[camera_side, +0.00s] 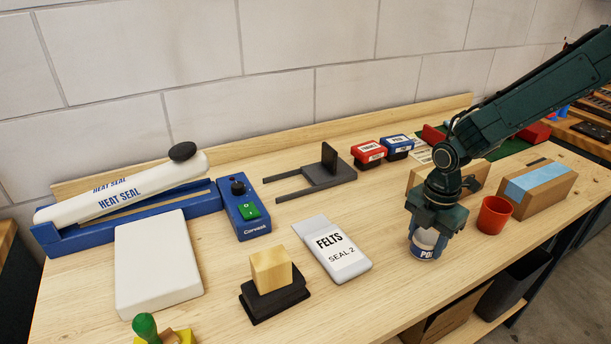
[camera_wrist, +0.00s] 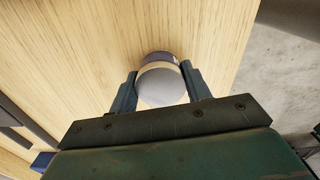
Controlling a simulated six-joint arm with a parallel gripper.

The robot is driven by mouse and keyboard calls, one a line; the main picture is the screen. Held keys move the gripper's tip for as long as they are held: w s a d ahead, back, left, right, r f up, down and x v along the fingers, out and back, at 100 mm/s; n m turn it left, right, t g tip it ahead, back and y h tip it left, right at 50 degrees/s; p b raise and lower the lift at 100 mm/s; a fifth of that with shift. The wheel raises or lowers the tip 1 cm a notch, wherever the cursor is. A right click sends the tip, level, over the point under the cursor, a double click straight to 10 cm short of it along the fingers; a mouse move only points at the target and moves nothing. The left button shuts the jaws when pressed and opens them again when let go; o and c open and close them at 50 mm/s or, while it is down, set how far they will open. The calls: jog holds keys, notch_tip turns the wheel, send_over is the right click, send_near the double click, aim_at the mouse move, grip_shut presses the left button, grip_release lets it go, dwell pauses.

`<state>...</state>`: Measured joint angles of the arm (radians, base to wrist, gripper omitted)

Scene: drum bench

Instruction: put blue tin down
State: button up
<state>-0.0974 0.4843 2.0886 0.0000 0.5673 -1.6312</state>
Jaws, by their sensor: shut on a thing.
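The blue tin (camera_side: 424,251) has a white lid and a blue label with partly hidden lettering. It is upright at the bench top, under my gripper (camera_side: 434,232). In the wrist view the tin (camera_wrist: 162,84) sits between the two fingers of my gripper (camera_wrist: 161,86), with its pale lid facing the camera and a blue edge beyond. The fingers are shut on it from both sides. The tin's base looks to be on or just above the wood; I cannot tell which. Part of the tin is hidden by the fingers in the side view.
A red cup (camera_side: 494,215) stands close to the right of my gripper, with a taped cardboard box (camera_side: 540,189) beyond. A white FELTS pouch (camera_side: 333,249) lies to the left. A heat sealer (camera_side: 130,205) is at far left. Bare wood (camera_side: 385,285) lies in front; the bench edge is near.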

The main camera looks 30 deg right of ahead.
aim_at(427, 236)
jog(key=shift+f, duration=0.25)
jog(key=o, duration=1)
notch_tip(427, 236, up, 12)
jog(key=shift+r, duration=0.1)
dwell(0.4)
dwell(0.5)
